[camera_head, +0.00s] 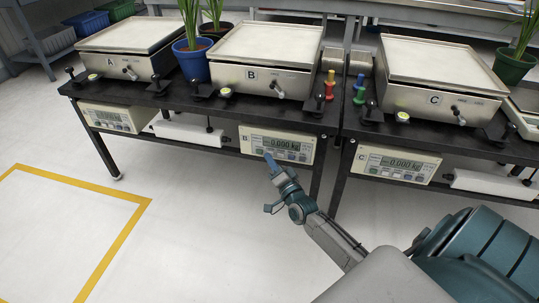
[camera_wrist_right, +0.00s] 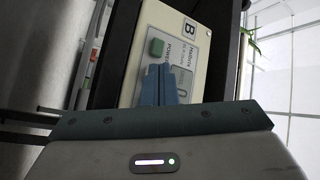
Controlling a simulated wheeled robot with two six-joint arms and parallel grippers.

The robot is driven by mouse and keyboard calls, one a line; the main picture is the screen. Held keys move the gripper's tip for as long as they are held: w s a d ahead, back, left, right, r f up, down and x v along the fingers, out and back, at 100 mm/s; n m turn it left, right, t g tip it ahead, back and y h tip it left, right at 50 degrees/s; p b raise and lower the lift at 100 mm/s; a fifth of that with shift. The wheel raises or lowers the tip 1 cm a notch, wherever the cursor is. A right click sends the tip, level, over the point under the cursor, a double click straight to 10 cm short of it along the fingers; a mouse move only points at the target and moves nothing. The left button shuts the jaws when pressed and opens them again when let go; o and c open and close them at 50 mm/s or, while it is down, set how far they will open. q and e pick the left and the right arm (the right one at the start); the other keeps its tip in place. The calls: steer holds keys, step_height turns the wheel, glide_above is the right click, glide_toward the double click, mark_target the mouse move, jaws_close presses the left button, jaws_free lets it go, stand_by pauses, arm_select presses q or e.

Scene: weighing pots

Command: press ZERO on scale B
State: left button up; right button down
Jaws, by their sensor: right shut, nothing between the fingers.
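Scale B (camera_head: 268,45) stands on the dark bench with an empty pale pan. Its indicator panel (camera_head: 290,143) hangs below the bench front, and its display reads about 0.000 kg. Small buttons run along the panel's lower edge; their labels are too small to read here. My right gripper (camera_head: 269,160) is shut and empty, its blue fingertips at the panel's lower left. My left gripper is out of view.
Scale A (camera_head: 125,62) and scale C (camera_head: 425,92) flank scale B, with their own panels below. A blue pot (camera_head: 192,65) with a plant stands between A and B. Red, yellow, green and blue weights stand right of B. The floor in front is clear.

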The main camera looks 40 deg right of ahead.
stand_by(0.5)
steer(key=shift+s+a+p, duration=0.35)
steer(key=shift+s+a, duration=0.2)
steer(key=shift+a, duration=0.05)
steer(key=s+a+p, duration=0.1)
steer(key=s+a, duration=0.2)
steer(key=shift+s+a, duration=0.1)
steer(key=shift+a, duration=0.3)
stand_by(0.8)
